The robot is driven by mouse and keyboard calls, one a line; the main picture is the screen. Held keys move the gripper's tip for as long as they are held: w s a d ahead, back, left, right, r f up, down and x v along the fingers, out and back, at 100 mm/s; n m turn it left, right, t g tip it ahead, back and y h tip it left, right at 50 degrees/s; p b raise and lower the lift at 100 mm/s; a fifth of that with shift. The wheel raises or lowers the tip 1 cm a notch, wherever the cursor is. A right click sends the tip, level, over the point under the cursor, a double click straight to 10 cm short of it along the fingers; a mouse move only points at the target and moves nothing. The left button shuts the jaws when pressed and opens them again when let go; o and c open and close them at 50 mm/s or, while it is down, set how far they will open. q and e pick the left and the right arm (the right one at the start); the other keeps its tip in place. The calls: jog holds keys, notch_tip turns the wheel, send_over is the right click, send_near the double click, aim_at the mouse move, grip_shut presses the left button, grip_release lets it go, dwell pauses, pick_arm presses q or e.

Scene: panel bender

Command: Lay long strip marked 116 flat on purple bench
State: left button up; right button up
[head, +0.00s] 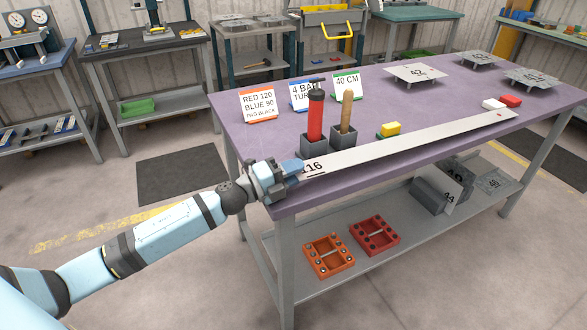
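The long pale strip (410,142) has the mark 116 at its left end, beside my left gripper. It runs along the front of the purple bench (380,105), from the near left corner to the right, passing in front of the yellow block. My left gripper (290,170) is at the bench's near left corner, with its fingers closed at the strip's marked end. The strip looks close to level; I cannot tell whether its whole length touches the bench top. My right gripper is not in view.
Two dark holders with a red tool (315,117) and a wooden-handled tool (347,112) stand behind the strip. A yellow block (390,129), a white block (493,104) and a red block (511,100) are near it. Sign cards and marked plates (415,75) are farther back.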

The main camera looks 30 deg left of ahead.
aim_at(293, 195)
pick_arm(q)
jog(key=shift+o, duration=1)
jog(key=shift+g+y, duration=0.3)
jog(key=shift+g, duration=0.1)
jog(key=f, duration=0.4)
jog(key=s+f, duration=0.1)
jog(key=f, duration=0.1)
jog(key=shift+s+d+f, duration=0.1)
jog(key=shift+d+f, duration=0.2)
jog(key=shift+d, duration=0.1)
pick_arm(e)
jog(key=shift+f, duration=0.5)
pick_arm(q)
jog(key=shift+s+a, duration=0.2)
jog(key=shift+s, duration=0.15)
jog(key=shift+s+a+r, duration=0.25)
jog(key=shift+s+a, duration=0.3)
jog(key=shift+s, duration=0.15)
jog(key=s+a+r, duration=0.4)
jog(key=s+a, duration=0.3)
jog(key=shift+s+a+t, duration=0.25)
jog(key=shift+s+t, duration=0.05)
jog(key=shift+s, duration=0.1)
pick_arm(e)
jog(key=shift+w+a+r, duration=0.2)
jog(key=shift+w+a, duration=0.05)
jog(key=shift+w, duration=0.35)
pick_arm(q)
jog(key=shift+r, duration=0.15)
